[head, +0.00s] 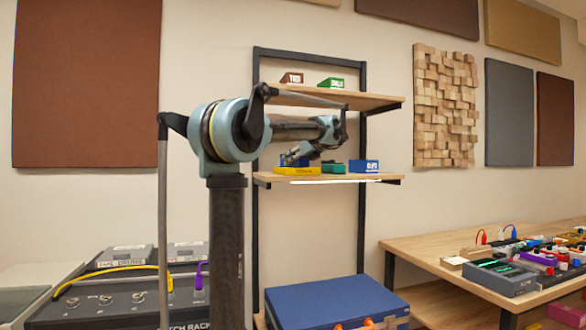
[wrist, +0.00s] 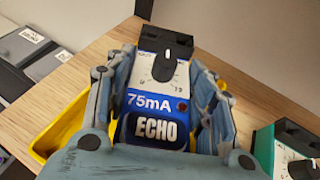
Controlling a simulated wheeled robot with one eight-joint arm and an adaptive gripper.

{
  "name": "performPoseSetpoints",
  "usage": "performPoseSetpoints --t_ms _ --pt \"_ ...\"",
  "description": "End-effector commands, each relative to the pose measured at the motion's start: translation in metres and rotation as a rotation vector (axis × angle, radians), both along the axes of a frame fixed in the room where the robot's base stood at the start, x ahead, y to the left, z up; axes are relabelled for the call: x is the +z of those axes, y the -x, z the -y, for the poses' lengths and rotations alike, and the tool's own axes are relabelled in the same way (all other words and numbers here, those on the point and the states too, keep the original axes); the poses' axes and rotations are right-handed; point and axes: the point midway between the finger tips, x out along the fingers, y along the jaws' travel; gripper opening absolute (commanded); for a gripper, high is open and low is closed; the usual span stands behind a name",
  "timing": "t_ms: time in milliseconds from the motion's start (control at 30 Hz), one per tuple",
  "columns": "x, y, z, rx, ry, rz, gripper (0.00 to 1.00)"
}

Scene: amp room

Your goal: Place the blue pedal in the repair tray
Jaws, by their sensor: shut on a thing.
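The blue pedal (wrist: 155,102), marked ECHO and 75mA, sits between the two fingers of my gripper (wrist: 158,85) in the wrist view. The fingers are shut on its sides. A yellow tray (wrist: 45,143) shows beneath and on both sides of the pedal. In the head view, my gripper (head: 297,155) is at the middle shelf, right above the yellow tray (head: 297,171), whose front lettering is too small to read. I cannot tell whether the pedal touches the tray floor.
A green pedal (head: 334,167) stands just right of the tray, with another blue box (head: 364,166) beyond it. The upper shelf (head: 340,97) holds a red and a green box above my arm. A shelf post (head: 256,215) is at the left.

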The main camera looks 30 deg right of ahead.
Motion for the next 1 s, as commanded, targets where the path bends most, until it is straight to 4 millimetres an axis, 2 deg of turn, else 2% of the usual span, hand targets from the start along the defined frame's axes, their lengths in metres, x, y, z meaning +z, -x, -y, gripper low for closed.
performPoseSetpoints --t_ms 167,500,533,600,1000 --pt "-0.021 0.0 -0.001 0.001 -0.001 0.001 0.06" --pt "-0.024 -0.001 -0.001 0.001 -0.001 0.001 0.06" --pt "-0.024 0.0 -0.001 0.001 0.001 0.0 0.54" --pt "-0.024 -0.001 -0.001 0.001 0.001 0.0 0.7" --pt "-0.022 0.0 -0.001 0.001 0.001 0.0 0.7"
